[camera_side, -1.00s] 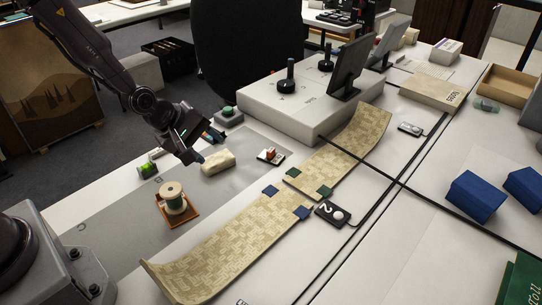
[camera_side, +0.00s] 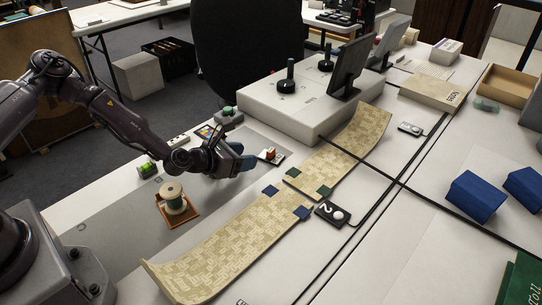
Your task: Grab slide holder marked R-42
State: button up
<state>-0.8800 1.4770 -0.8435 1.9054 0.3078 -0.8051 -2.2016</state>
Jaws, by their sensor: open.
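I cannot read the mark R-42 on any item. A small white holder (camera_side: 275,160) with an orange-brown block on it lies on the grey mat, just right of my gripper; whether it is the slide holder is unclear. My gripper (camera_side: 243,160) is low over the mat, its fingers pointing right toward that holder, apparently apart from it. The jaws are open. The beige block seen earlier is hidden behind my gripper and wrist.
A long patterned strip (camera_side: 230,245) runs in front. A white console (camera_side: 265,108) with knobs stands behind.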

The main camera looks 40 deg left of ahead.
aim_at(269, 151)
jog(key=x, duration=0.3)
jog(key=shift+a+r+x, duration=0.1)
jog(key=shift+x, duration=1.2)
jog(key=shift+a+r+x, duration=0.1)
jog(key=shift+r+x, duration=0.05)
jog(key=shift+x, duration=1.15)
jog(key=shift+w, duration=0.15)
grip_shut()
